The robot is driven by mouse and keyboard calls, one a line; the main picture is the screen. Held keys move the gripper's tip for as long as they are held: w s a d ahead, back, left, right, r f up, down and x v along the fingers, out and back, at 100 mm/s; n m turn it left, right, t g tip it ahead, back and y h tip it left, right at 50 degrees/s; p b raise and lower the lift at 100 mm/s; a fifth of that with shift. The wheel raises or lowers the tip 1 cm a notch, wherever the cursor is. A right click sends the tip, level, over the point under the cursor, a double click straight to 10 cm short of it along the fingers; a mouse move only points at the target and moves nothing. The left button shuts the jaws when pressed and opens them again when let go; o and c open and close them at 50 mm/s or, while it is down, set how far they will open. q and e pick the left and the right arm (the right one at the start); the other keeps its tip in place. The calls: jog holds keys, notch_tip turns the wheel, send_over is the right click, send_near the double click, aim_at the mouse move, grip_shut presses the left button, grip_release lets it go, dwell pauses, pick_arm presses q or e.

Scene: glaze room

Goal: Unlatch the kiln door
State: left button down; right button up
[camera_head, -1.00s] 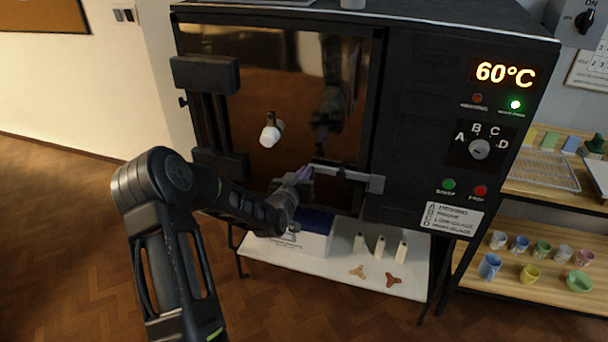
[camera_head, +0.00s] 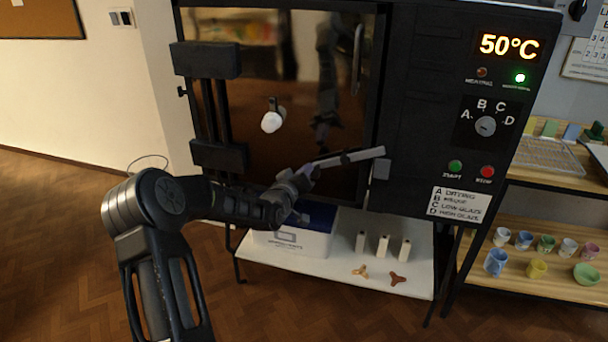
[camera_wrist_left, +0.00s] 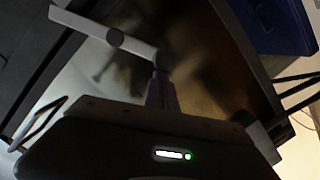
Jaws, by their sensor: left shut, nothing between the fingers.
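The black kiln (camera_head: 425,120) has a dark glass door (camera_head: 300,80) that looks closed. A grey latch bar (camera_head: 350,157) lies across the door's lower right, its right end tilted up. That end sits above the small catch block (camera_head: 381,169) on the kiln's frame. My left gripper (camera_head: 309,174) is shut and empty just under the bar's left part; whether it touches is hard to tell. In the left wrist view the bar (camera_wrist_left: 95,30) runs close past my fingertips (camera_wrist_left: 160,85). My right gripper is out of view.
The display (camera_head: 508,46) reads 50°C and a green light is lit. A vertical door handle (camera_head: 357,60) is above the latch. Below stand a blue-and-white box (camera_head: 300,243) and several small posts on a white shelf (camera_head: 340,272). A wooden rack (camera_head: 535,250) with cups is at right.

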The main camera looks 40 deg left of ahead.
pick_arm(q)
jog(key=w+d+f+n+t+b, duration=0.2)
jog(key=d+f+n+b, duration=0.3)
jog(key=f+n+b, duration=0.3)
jog(key=shift+d+n+h+b, duration=0.4)
jog(key=shift+n+b, duration=1.3)
jog(key=shift+b, duration=0.3)
jog(key=shift+w+f, duration=0.1)
